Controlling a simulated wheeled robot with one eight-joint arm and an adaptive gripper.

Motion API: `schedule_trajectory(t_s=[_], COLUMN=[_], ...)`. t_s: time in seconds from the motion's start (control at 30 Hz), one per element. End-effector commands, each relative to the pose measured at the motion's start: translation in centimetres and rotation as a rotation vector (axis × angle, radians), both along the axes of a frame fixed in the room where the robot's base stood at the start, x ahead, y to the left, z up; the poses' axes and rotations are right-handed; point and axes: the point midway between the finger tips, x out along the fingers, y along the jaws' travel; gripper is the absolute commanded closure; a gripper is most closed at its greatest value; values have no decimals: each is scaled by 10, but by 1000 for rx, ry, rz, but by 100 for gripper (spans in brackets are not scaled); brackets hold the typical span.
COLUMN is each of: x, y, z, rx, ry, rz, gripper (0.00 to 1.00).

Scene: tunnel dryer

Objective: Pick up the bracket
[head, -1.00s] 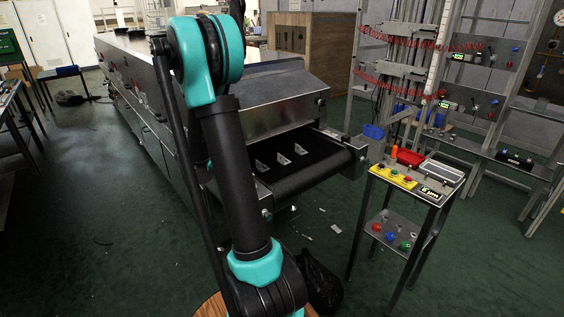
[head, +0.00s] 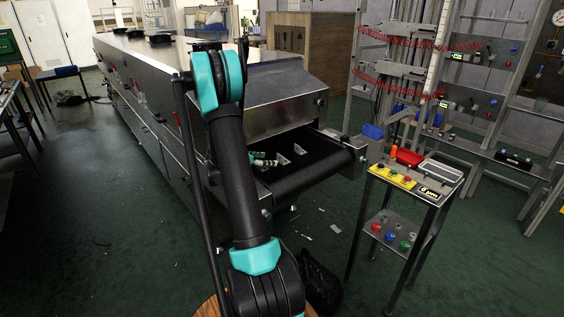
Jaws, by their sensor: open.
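Small light-grey metal brackets lie on the black belt (head: 300,170) at the dryer's mouth. One bracket (head: 283,159) is in the middle and another (head: 299,149) is farther right. My gripper (head: 270,160) is low over the left part of the belt, just left of the middle bracket, with its fingers apart. It covers the spot of the leftmost bracket, which is mostly hidden. I cannot tell whether the fingers touch any bracket.
The steel dryer hood (head: 285,100) rises right behind the belt. The belt's end roller and side frame (head: 358,150) stand at the right. A small table (head: 415,180) with buttons and a red tray (head: 408,158) is close by on the right.

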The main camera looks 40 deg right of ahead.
Motion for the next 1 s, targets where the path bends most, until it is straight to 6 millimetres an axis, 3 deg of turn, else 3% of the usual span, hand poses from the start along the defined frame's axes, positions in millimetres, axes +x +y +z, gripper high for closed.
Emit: schedule_trajectory(t_s=[0.37,0.63,0.9,1.0], x=[3,6,7,7], y=[-24,-60,-65,-65], z=[-9,-20,-22,-22], rx=[1,1,1,1], ry=[0,0,-1,-1], rz=[0,-1,2,2], gripper=[33,33,33,44])
